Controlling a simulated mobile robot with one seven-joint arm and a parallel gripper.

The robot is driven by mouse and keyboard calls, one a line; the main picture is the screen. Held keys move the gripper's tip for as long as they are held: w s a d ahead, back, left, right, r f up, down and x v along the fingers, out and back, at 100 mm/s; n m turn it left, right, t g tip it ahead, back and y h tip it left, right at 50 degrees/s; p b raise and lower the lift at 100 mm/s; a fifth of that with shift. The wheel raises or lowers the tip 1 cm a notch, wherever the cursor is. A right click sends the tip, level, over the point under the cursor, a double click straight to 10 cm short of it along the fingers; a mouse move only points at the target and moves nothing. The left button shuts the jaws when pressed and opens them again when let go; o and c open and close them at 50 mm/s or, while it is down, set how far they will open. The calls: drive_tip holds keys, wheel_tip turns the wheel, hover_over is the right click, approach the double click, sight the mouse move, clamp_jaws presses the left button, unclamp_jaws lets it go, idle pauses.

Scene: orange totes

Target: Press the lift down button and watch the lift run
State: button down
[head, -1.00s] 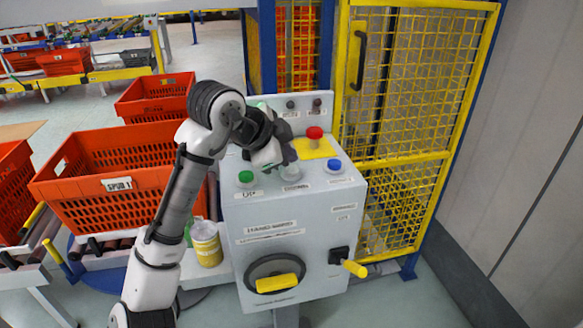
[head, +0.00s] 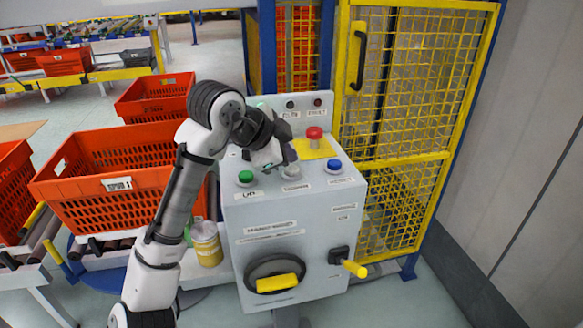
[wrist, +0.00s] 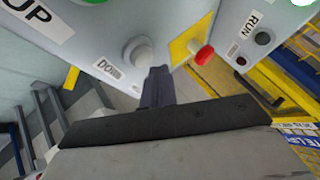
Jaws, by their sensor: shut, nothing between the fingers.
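The white down button (head: 292,171) is on the sloped top of a grey control box (head: 290,215), between the green UP button (head: 245,177) and a blue button (head: 334,165). In the wrist view the white button (wrist: 138,52) is beside its DOWN label. My gripper (head: 290,158) is shut and empty, its tips close above and behind the white button. In the wrist view my gripper (wrist: 157,75) points at the box just right of the button; I cannot tell if they touch. The lift itself cannot be made out.
A red mushroom button (head: 314,133) stands on a yellow plate behind. A yellow mesh gate (head: 410,110) is behind right. Orange totes (head: 118,185) and a yellow-white can (head: 207,245) are left.

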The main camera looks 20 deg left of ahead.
drive_tip(key=shift+f, duration=0.2)
drive_tip(key=shift+f, duration=0.25)
